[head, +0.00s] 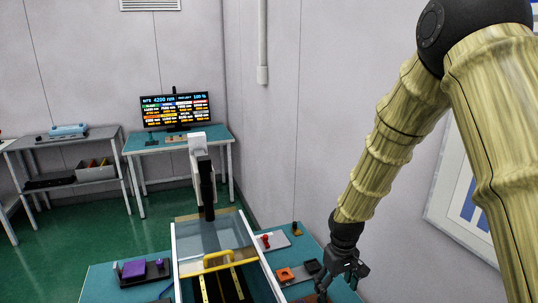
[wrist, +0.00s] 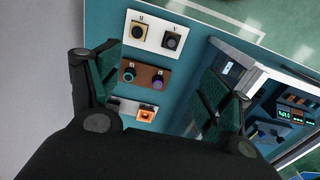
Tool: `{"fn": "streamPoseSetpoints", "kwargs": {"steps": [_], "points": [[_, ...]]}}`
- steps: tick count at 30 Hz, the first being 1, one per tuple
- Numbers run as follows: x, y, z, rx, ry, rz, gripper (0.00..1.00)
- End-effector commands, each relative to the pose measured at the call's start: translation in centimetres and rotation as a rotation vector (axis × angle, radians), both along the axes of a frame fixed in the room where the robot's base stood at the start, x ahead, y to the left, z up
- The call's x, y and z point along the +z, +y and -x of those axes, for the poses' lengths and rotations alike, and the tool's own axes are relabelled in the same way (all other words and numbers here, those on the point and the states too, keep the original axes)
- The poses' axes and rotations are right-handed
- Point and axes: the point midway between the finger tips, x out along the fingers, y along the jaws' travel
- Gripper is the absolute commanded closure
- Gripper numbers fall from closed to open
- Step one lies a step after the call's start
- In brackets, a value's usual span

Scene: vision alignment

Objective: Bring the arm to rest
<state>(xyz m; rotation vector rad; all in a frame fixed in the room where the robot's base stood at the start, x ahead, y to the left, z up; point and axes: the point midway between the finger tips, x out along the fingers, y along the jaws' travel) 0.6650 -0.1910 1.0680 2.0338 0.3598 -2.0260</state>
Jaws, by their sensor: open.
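My gripper (head: 342,280) hangs from my arm at the lower right of the head view, fingers pointing down over the right end of the teal bench (head: 320,238). In the wrist view my gripper (wrist: 163,60) shows two green-padded fingers spread wide apart, with nothing held between them. Beyond and between the fingers are a pale plate with two knobs (wrist: 157,35), a brown plate (wrist: 144,76) with a teal and a purple knob, and an orange part (wrist: 147,113) on a pale plate. I cannot tell how high the fingertips are above the bench.
A clear-walled enclosure with a yellow handle (head: 217,260) stands left of my gripper. An orange block (head: 286,274) and a red knob (head: 265,241) sit between them. A purple block (head: 133,269) lies farther left. The wall is at the right; a monitor (head: 175,110) stands behind.

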Motion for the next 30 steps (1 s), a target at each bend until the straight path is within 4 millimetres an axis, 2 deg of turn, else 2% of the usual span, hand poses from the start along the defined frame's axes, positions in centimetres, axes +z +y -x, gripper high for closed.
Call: {"fn": "streamPoseSetpoints", "kwargs": {"steps": [1,8,13,19,24,30], "points": [[-1.1,0.0,0.4,-0.003,0.003,-0.002,0.22],[-4.9,0.0,2.1,-0.028,0.006,-0.016,0.22],[-8.4,-0.2,4.1,-0.053,0.007,-0.028,0.22],[-14.4,-0.3,7.3,-0.095,0.012,-0.043,0.22],[-21.6,-0.6,12.5,-0.155,0.019,-0.055,0.22],[-28.8,-1.2,19.8,-0.234,0.021,-0.057,0.22]]}}
